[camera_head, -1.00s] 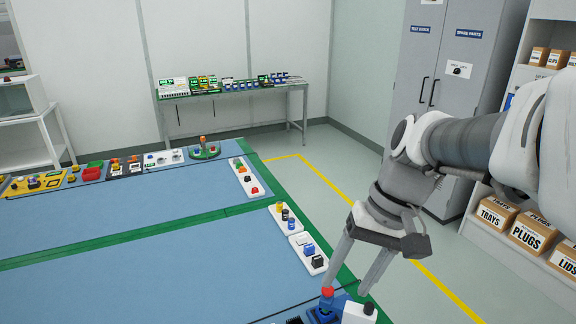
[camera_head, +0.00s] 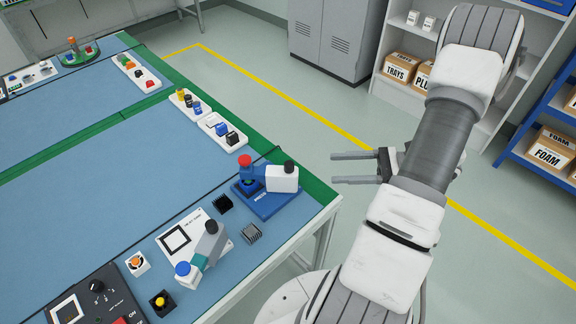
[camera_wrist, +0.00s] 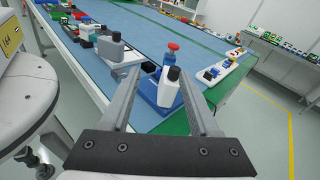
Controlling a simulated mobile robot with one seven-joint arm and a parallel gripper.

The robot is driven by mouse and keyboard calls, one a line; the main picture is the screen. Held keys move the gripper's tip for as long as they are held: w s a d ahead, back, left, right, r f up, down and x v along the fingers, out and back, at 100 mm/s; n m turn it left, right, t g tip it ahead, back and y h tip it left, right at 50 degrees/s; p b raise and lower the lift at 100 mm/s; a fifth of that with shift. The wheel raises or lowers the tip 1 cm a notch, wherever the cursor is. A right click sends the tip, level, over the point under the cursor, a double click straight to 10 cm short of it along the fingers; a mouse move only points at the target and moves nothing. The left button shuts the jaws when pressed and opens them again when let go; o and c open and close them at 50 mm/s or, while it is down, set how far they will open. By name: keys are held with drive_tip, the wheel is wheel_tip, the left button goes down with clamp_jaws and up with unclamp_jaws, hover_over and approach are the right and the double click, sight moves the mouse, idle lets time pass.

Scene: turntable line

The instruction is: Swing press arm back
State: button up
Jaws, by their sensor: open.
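A press with a blue base (camera_head: 262,203) stands at the table's right edge. Its blue arm carries a red knob (camera_head: 245,160) and runs left from a white block (camera_head: 283,179) with a black cap. The red knob is over a dark spot on the base. My gripper (camera_head: 336,168) is open and empty to the right of this press, beyond the table edge, fingers pointing left at it. In the wrist view the white block (camera_wrist: 168,90) shows between the fingers, apart from them as far as I can tell.
Two small heat-sink-like black and grey blocks (camera_head: 251,233) lie near the blue base. Button boxes (camera_head: 137,262) and a dark control panel (camera_head: 83,303) are at the near left. White switch trays (camera_head: 224,132) line the table's far edge. Floor is free right of the table.

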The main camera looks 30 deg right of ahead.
sight(289, 166)
drive_tip(key=s+d+f+m+t+h, duration=0.1)
drive_tip(key=s+d+f+m+t, duration=0.1)
drive_tip(key=d+f+m+t, duration=0.25)
drive_tip(key=shift+g, duration=0.25)
drive_tip(key=x, duration=1.8)
drive_tip(key=shift+s+f, duration=0.1)
drive_tip(key=shift+f, duration=0.25)
clamp_jaws()
